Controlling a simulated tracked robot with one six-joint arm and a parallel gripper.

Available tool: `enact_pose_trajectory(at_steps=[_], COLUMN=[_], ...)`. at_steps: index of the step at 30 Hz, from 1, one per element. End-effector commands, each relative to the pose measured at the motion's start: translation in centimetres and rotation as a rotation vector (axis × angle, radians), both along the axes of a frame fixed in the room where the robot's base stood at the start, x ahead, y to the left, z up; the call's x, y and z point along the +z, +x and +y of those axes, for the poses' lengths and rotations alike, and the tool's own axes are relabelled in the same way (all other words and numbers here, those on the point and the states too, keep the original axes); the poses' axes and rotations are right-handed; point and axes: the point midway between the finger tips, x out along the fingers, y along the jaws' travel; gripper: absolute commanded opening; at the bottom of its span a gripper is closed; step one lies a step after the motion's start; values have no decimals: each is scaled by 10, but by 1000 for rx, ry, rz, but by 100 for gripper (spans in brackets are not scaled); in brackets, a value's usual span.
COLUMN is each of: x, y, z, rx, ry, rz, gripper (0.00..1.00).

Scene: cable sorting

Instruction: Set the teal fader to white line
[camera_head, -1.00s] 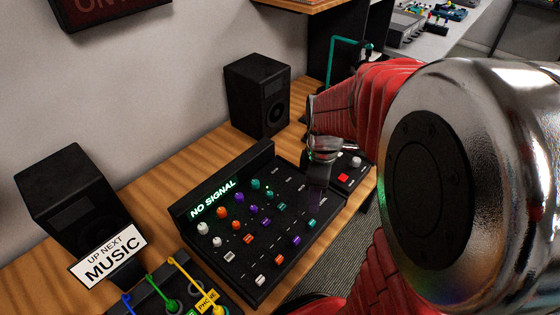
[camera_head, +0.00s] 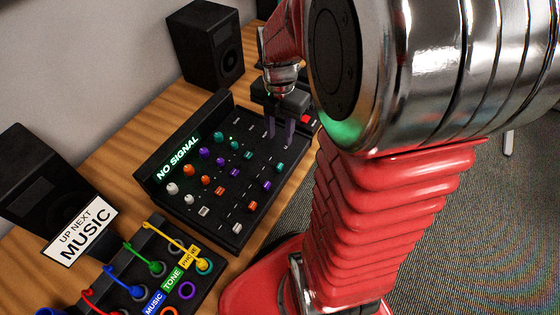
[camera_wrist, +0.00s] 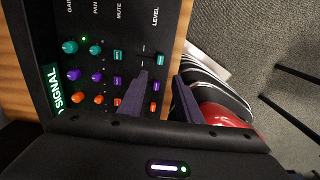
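The teal fader (camera_head: 280,167) is a small teal cap in the level column of the black mixer (camera_head: 180,205). It also shows in the wrist view (camera_wrist: 163,60), just beyond my fingertips. Short white marks (camera_wrist: 143,48) lie beside its track in the wrist view; I cannot tell exactly how the cap lines up with them. My gripper (camera_head: 281,134) is over the far right part of the mixer, apart from the teal cap. Its two fingers are spread with nothing between them, as the wrist view shows (camera_wrist: 160,78).
Purple (camera_head: 267,185), orange (camera_head: 252,205) and white (camera_head: 236,228) faders sit in the same column. Teal knobs (camera_head: 218,136) and a teal mute button (camera_head: 248,155) are close by. A small box with a red button (camera_head: 305,119) and a speaker (camera_head: 205,50) stand behind.

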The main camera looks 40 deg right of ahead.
Motion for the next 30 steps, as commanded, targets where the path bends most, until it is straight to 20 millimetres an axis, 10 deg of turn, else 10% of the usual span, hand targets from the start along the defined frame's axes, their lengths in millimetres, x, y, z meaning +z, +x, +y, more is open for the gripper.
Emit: enact_pose_trajectory(at_steps=[14, 30], x=[-13, -89], y=[0, -1], z=[0, 1], rx=[-3, -4], ry=[1, 1], rz=[3, 4], gripper=[31, 31])
